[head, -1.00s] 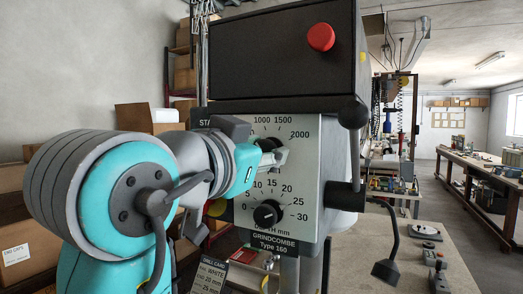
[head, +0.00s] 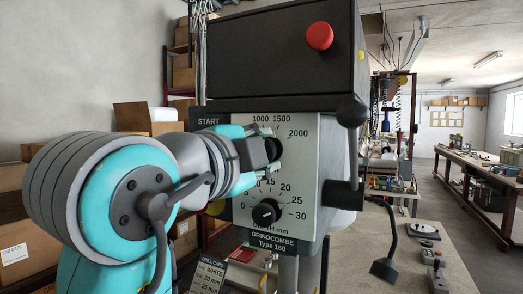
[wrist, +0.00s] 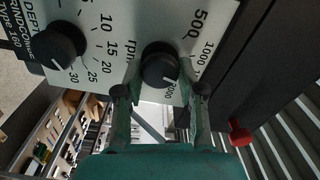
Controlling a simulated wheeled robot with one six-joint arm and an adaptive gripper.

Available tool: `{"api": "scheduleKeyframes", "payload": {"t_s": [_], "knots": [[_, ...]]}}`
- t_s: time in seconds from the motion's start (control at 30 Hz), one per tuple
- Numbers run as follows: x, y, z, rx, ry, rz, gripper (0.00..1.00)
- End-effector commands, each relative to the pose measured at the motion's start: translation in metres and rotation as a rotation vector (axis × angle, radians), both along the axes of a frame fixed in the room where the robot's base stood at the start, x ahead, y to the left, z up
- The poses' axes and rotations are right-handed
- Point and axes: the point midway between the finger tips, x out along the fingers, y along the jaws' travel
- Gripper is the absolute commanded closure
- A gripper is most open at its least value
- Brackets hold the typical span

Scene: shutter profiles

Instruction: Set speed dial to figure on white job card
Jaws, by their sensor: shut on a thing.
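The speed dial (wrist: 160,62) is a black round knob on the light drill-press panel (head: 304,180). In the wrist view its white pointer line is toward the 2000 mark, with 500 and 1000 further around the scale. My gripper (wrist: 160,92) is shut on the dial, one finger on each side. In the head view my gripper (head: 268,157) covers much of the dial and part of its scale. A dark card with white print (head: 208,274), headed drill card, hangs low beside the machine. It reads WHITE, 20 mm and 25 mm; I cannot read a speed figure.
The black depth dial (head: 266,212) sits just below the speed dial. A red button (head: 319,36) is on the housing above. A black-knobbed lever (head: 352,111) stands at the panel's right. Benches and a floor aisle lie further right.

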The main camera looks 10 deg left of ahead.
Motion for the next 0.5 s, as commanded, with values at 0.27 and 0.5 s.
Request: {"api": "scheduleKeyframes", "payload": {"t_s": [0.27, 0.5], "knots": [[-0.0002, -0.0004, -0.0015, 0.247, -0.089, -0.001, 0.96], [-0.0001, -0.0003, -0.0025, 0.454, -0.163, -0.001, 0.96]]}}
